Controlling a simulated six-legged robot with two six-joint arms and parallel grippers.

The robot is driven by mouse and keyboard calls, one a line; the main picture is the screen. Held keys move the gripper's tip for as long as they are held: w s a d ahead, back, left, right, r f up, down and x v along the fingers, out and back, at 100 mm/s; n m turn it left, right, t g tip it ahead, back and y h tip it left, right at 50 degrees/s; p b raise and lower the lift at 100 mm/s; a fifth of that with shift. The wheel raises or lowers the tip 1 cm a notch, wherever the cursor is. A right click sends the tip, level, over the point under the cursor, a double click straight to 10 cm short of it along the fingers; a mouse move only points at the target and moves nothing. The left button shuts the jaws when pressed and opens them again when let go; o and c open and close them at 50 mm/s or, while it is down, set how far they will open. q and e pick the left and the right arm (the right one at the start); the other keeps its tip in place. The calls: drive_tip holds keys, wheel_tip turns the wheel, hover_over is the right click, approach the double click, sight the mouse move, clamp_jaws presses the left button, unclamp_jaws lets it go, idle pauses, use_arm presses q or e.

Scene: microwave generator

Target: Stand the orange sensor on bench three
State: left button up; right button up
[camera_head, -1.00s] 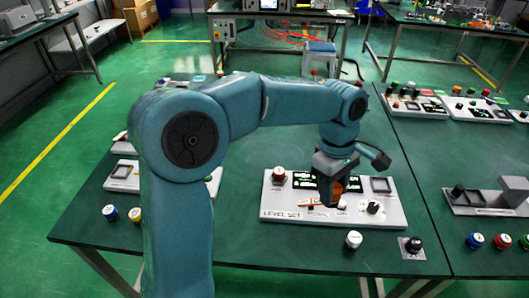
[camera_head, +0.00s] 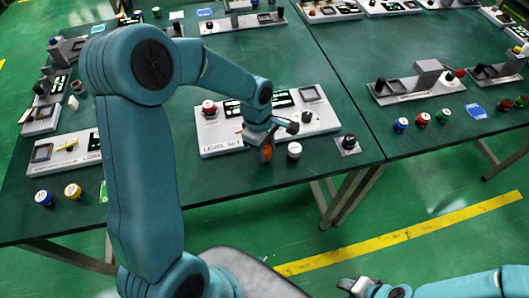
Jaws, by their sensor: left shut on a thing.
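My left gripper (camera_head: 262,143) is shut on the orange sensor (camera_head: 265,154), a small rounded orange piece partly hidden by the fingers. It is at the front edge of the white LEVEL SET panel (camera_head: 222,143) on the green-topped bench (camera_head: 200,185). I cannot tell whether the sensor touches the bench. My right gripper (camera_head: 352,285) is low at the bottom edge, away from the benches; its fingers are too unclear to read. No bench number is readable, so I cannot tell which is bench three.
A second bench (camera_head: 440,142) adjoins on the right, with a grey fixture (camera_head: 418,86) and coloured knobs.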

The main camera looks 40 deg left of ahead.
use_arm(q)
wheel_tip(320, 180, down, 3)
drive_tip(key=shift+a+r, duration=0.1)
drive_tip(key=shift+r, duration=0.1)
drive_tip(key=shift+r, duration=0.1)
drive_tip(key=shift+f, duration=0.2)
drive_tip(key=o, duration=1.1)
